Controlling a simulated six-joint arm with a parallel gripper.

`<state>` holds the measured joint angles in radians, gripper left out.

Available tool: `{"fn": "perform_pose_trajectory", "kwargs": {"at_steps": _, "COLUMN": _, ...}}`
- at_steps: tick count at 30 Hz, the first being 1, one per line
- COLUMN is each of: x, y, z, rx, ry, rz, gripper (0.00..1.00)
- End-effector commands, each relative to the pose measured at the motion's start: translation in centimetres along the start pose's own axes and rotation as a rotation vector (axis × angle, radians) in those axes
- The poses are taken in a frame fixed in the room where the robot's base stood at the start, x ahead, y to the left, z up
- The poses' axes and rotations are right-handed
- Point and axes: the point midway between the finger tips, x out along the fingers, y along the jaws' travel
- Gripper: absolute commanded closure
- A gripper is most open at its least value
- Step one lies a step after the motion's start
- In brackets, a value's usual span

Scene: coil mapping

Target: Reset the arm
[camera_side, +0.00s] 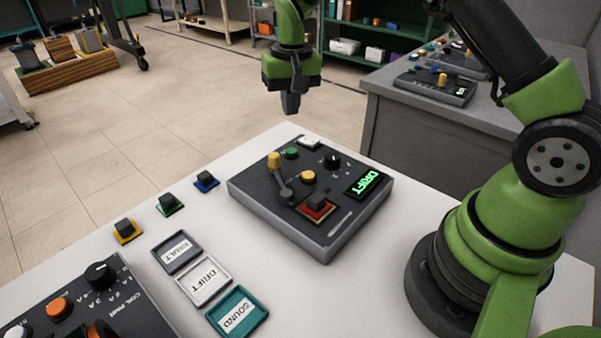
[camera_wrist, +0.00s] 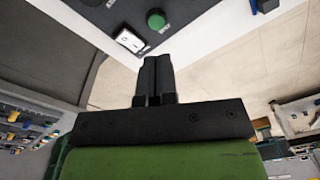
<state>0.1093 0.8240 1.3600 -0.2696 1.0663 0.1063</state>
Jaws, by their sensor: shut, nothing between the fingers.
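My gripper (camera_side: 291,103) is shut and empty. In the side view it hangs pointing down, above and beyond the far edge of the grey control box. In the wrist view my gripper (camera_wrist: 157,62) shows its fingers together, with nothing between them. The control box (camera_side: 262,206) sits on the white table and has a lit green display (camera_side: 368,183) reading DRIFT. The green button also shows in the wrist view (camera_wrist: 156,19).
Trays labelled VAULT (camera_side: 177,252), DRIFT (camera_side: 205,281) and SOUND (camera_side: 237,312) lie on the table (camera_side: 165,228). Yellow (camera_side: 125,231), green (camera_side: 170,205) and blue (camera_side: 206,181) based blocks stand behind them. A second panel (camera_side: 90,305) is at lower left.

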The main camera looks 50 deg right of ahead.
Motion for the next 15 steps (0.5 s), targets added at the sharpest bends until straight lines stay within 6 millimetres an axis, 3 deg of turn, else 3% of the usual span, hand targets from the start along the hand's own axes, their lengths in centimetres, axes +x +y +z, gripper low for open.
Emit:
{"fn": "perform_pose_trajectory", "kwargs": {"at_steps": 1, "x": -2.1, "y": -0.2, "z": 0.6, "rx": -0.007, "ry": 0.027, "rz": -0.020, "gripper": 1.00}}
{"fn": "perform_pose_trajectory", "kwargs": {"at_steps": 6, "x": -8.9, "y": -0.1, "z": 4.0, "rx": -0.036, "ry": 0.113, "rz": -0.093, "gripper": 1.00}}
{"fn": "perform_pose_trajectory", "kwargs": {"at_steps": 12, "x": -14.9, "y": 0.9, "z": 9.6, "rx": -0.069, "ry": 0.216, "rz": -0.182, "gripper": 1.00}}
{"fn": "perform_pose_trajectory", "kwargs": {"at_steps": 15, "x": -16.8, "y": 1.7, "z": 12.8, "rx": -0.087, "ry": 0.267, "rz": -0.226, "gripper": 1.00}}
